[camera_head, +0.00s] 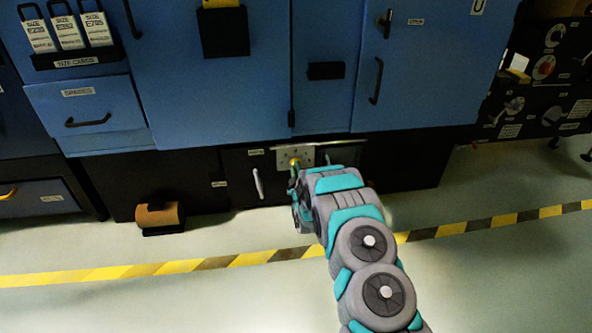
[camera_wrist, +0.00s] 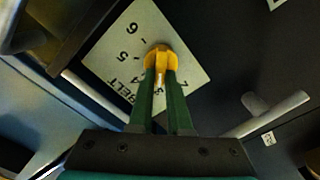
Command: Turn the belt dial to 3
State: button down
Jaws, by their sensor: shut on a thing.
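The belt dial (camera_wrist: 158,56) is a small yellow knob on a pale square plate (camera_wrist: 185,38) marked "BELT" with dark numbers and ticks. The plate looks tilted in the wrist view, where a 6 and a 5 can be read; other marks are partly hidden by my fingers. My gripper (camera_wrist: 161,78) has its two green fingers shut on the dial. Which number the dial points at cannot be told.
A pale handle (camera_head: 258,184) stands left of the plate, and pale bars flank it in the wrist view (camera_wrist: 270,113). A brown roll (camera_head: 158,215) sits on the floor at left. Yellow-black tape (camera_head: 190,265) crosses the open floor.

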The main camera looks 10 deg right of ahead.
dwell(0.4)
jog(key=c, duration=0.9)
grip_release()
jog(key=shift+o, duration=0.2)
jog(key=shift+s, duration=0.15)
jog(key=s, duration=0.7)
jog(key=shift+s, duration=0.3)
